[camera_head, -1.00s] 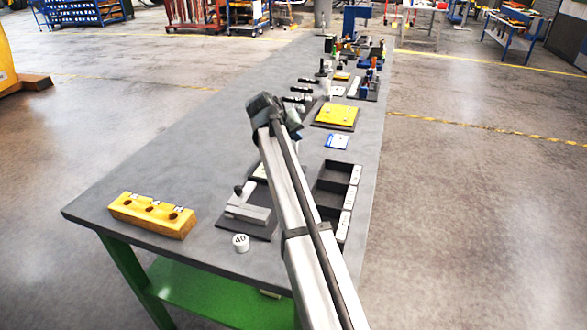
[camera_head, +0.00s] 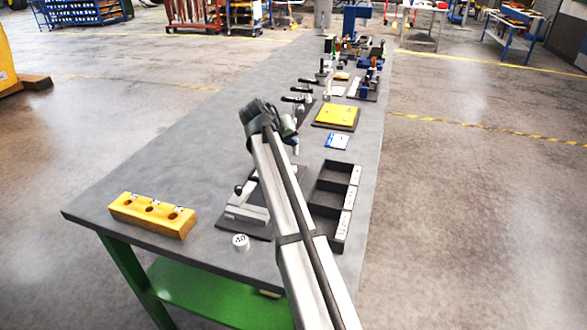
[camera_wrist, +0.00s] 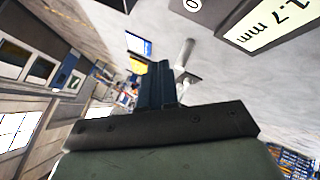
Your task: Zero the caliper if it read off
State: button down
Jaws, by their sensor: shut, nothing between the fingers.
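The caliper's display (camera_wrist: 264,24) fills the top right of the wrist view and reads 1.7 mm. A round button marked 0 (camera_wrist: 193,4) sits beside it on the same dark housing, cut off by the top edge. My gripper (camera_wrist: 163,68) is shut and empty, its dark fingers pressed together, apart from the display and button. In the head view a grey fixture with a black knob (camera_head: 246,208) stands on a dark mat, partly hidden by my arm. I cannot tell there whether it carries the display.
A white cylinder marked 40 (camera_head: 240,242) stands at the near table edge. A yellow block with holes (camera_head: 152,215) is at the left. A dark compartment tray (camera_head: 330,187) lies right of my arm. The left middle is clear.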

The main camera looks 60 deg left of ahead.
jog(key=shift+f, duration=3.3)
jog(key=shift+f, duration=0.2)
jog(key=shift+f, duration=0.25)
jog(key=shift+f, duration=0.45)
jog(key=shift+r, duration=0.15)
dwell(0.5)
jog(key=shift+r, duration=0.75)
jog(key=shift+r, duration=0.1)
jog(key=shift+r, duration=2.4)
